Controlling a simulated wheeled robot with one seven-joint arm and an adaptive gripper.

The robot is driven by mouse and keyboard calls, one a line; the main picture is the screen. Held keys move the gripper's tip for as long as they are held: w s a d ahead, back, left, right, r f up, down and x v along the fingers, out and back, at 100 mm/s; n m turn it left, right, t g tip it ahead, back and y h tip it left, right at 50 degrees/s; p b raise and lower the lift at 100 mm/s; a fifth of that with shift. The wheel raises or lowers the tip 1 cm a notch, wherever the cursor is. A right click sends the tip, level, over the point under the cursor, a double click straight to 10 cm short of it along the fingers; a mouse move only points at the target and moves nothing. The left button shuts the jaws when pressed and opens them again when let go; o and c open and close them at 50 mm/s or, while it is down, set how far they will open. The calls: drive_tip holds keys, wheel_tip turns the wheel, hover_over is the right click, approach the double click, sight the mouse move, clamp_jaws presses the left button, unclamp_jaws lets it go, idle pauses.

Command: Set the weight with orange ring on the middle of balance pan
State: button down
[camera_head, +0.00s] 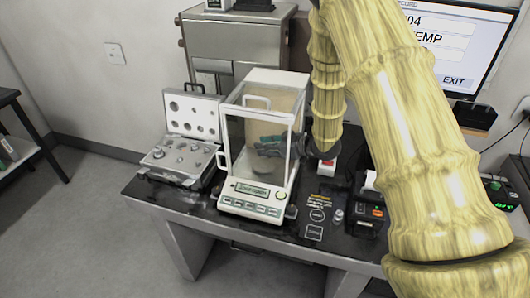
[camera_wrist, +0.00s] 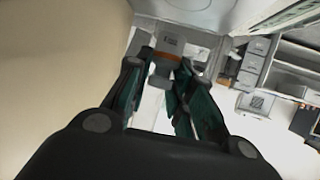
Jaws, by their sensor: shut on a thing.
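The balance (camera_head: 257,206) is a white box with clear panes on the dark table. My gripper (camera_head: 265,143) is inside its weighing chamber, reaching in from the right. In the wrist view my gripper (camera_wrist: 160,68) is closed around a grey metal weight with an orange ring (camera_wrist: 168,48), held between the fingertips. The weight cannot be made out in the head view. The balance pan lies low in the chamber, blurred behind the front pane and partly hidden by the fingers, so I cannot tell the gap between weight and pan.
An open weight case (camera_head: 180,160) with several weights stands left of the balance. A small weight-like piece (camera_head: 338,215) and a dark printer (camera_head: 366,215) are at the right. A monitor (camera_head: 455,45) stands behind. The balance walls and top frame closely surround my gripper.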

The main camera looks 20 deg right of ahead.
wheel_tip(320, 180, down, 2)
drive_tip(key=shift+f+p, duration=0.15)
drive_tip(key=shift+p, duration=0.4)
drive_tip(key=shift+w+a+f+p, duration=0.1)
drive_tip(key=shift+a+f+p, duration=0.2)
drive_tip(key=shift+f, duration=0.2)
drive_tip(key=shift+d+f, duration=0.15)
drive_tip(key=c, duration=1.2)
unclamp_jaws()
drive_tip(key=shift+c, duration=0.2)
drive_tip(key=shift+s+d+r, duration=0.2)
drive_tip(key=shift+s+d, duration=0.05)
drive_tip(key=b+v, duration=0.3)
drive_tip(key=v, duration=0.8)
drive_tip(key=shift+s+b, duration=0.15)
drive_tip(key=shift+b, duration=0.25)
